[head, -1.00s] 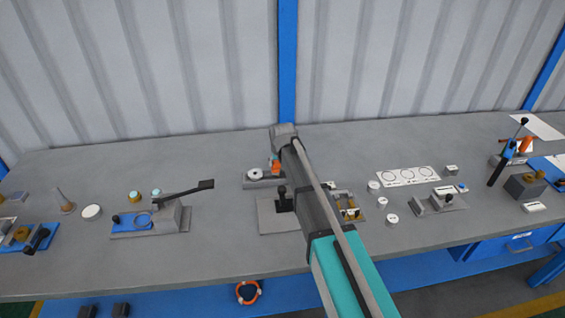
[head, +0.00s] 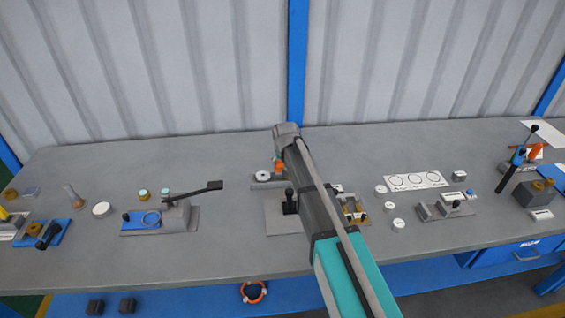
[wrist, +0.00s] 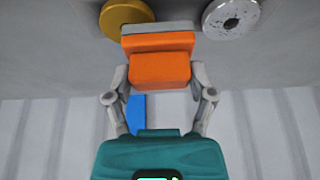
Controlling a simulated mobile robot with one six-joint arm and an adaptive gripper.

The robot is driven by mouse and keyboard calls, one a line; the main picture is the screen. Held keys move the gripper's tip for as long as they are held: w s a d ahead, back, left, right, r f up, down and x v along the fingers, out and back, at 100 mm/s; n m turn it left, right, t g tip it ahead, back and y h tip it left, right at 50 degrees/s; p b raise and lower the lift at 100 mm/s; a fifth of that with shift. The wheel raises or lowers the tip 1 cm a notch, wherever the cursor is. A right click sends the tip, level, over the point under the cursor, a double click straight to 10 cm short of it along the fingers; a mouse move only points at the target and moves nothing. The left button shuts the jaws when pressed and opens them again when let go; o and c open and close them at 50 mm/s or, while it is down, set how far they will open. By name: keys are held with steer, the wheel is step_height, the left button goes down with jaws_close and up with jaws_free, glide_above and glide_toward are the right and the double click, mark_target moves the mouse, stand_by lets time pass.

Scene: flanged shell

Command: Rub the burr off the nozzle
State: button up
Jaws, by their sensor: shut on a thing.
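My gripper (wrist: 159,78) is shut on an orange block (wrist: 159,69) with a grey layer on its far side. The orange block (head: 279,167) also shows in the head view, beside my arm's end. In the wrist view a pale speckled disc (wrist: 222,17) with a dark centre hole lies beyond the block to the right, and a gold disc (wrist: 122,17) to the left. A pale disc with a dark centre (head: 262,176) sits left of the block in the head view. I cannot tell which piece is the nozzle, and no burr is clear. My arm hides part of this area.
A grey plate with a black-knobbed post (head: 290,203) stands in front of the block. A lever press (head: 178,212) is to the left, with a tapered piece (head: 75,197) farther left. Small white discs (head: 389,208) and a clamp (head: 446,206) are right.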

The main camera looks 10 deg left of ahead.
steer(key=shift+r+p, duration=2.1)
steer(key=shift+r, duration=0.25)
steer(key=shift+r+p, duration=1.5)
